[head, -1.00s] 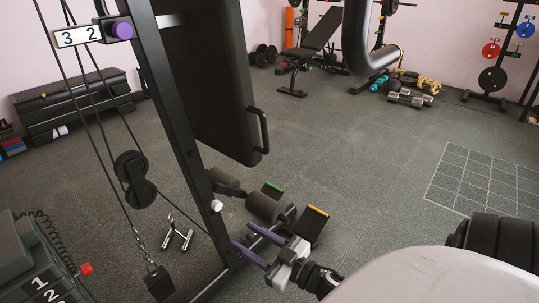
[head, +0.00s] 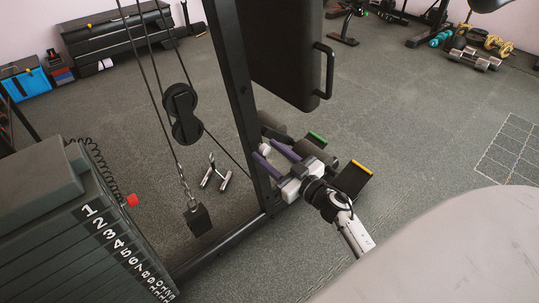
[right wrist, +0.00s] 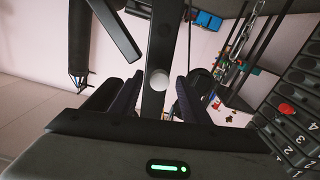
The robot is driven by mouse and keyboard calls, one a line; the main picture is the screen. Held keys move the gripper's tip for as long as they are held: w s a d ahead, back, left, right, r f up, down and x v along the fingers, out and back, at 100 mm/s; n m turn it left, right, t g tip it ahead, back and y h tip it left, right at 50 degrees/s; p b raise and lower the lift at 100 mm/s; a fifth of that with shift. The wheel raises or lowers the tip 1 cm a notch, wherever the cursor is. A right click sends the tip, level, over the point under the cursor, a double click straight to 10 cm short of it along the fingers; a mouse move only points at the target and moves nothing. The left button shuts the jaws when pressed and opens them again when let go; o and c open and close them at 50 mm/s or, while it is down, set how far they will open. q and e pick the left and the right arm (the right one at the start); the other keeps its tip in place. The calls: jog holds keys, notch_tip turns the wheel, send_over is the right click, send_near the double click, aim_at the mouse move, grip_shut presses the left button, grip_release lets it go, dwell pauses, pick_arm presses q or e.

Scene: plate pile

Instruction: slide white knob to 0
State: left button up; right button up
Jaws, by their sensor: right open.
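The white knob (head: 265,149) is a small round knob on the dark upright post of the weight machine (head: 240,90). It also shows in the right wrist view (right wrist: 158,79), in front of the post and between my fingers. My right gripper (head: 266,151) is open, with its purple fingers pointing at the post, one on each side of the knob. In the right wrist view my gripper (right wrist: 155,84) shows a gap between each finger and the knob. No 0 mark is readable near the knob. My left gripper is out of view.
A numbered weight stack (head: 110,240) with a red pin (head: 132,200) stands at the left. Cables, a pulley (head: 182,113) and a hanging block (head: 198,219) are left of the post. A padded backrest (head: 285,50) with a handle is right of it. Floor farther right is open.

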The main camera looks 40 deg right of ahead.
jog(key=shift+w, duration=0.1)
grip_shut()
jog(key=shift+w+r+p, duration=0.1)
jog(key=shift+w+p, duration=0.2)
jog(key=shift+w, duration=0.9)
grip_release()
jog(key=shift+w, duration=0.15)
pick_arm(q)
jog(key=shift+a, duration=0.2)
pick_arm(e)
jog(key=shift+a, duration=0.1)
